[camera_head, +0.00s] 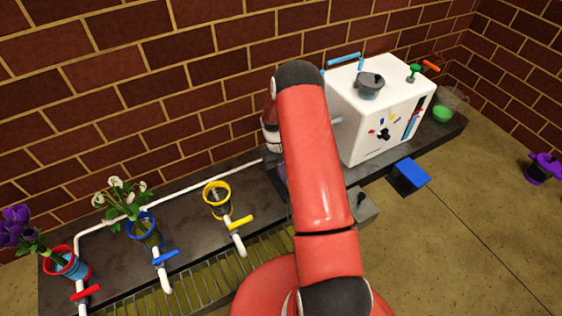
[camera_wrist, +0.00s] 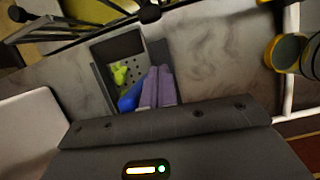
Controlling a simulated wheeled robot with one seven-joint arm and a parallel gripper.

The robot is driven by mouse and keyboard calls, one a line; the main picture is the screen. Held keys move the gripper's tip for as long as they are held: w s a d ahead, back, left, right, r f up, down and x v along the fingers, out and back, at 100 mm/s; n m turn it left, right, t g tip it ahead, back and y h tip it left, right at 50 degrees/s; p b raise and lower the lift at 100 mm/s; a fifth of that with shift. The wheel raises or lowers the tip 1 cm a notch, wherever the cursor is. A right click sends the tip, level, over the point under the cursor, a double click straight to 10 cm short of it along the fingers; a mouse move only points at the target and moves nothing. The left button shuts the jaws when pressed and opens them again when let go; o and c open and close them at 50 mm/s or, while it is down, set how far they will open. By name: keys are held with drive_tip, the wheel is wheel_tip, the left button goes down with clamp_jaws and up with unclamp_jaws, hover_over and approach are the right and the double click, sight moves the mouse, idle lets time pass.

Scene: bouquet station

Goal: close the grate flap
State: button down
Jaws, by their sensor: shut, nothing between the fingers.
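The slatted metal grate (camera_head: 205,278) runs along the front of the dark counter in the head view. Part of dark barred grating (camera_wrist: 85,22) shows at the top of the wrist view, with black knobs by it. I cannot tell which part is the flap or how far it stands open. My gripper (camera_wrist: 155,88) shows in the wrist view as two pale purple fingers, shut together and empty. The fingers overlap a dark, perforated recess (camera_wrist: 120,48) in the counter. In the head view my red arm hides the gripper.
A yellow-rimmed cup (camera_head: 217,199) stands near a white pipe. Blue (camera_head: 143,228) and red (camera_head: 66,262) pots hold flowers. A white box (camera_head: 365,120) stands at the back right. A yellow-green thing (camera_wrist: 119,75) and a blue thing (camera_wrist: 130,98) lie in the recess.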

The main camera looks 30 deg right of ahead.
drive_tip(key=shift+s+a+f, duration=0.1)
drive_tip(key=shift+s+f, duration=0.1)
drive_tip(key=shift+s, duration=0.95)
drive_tip(key=shift+s+f, duration=0.15)
drive_tip(key=shift+s, duration=0.95)
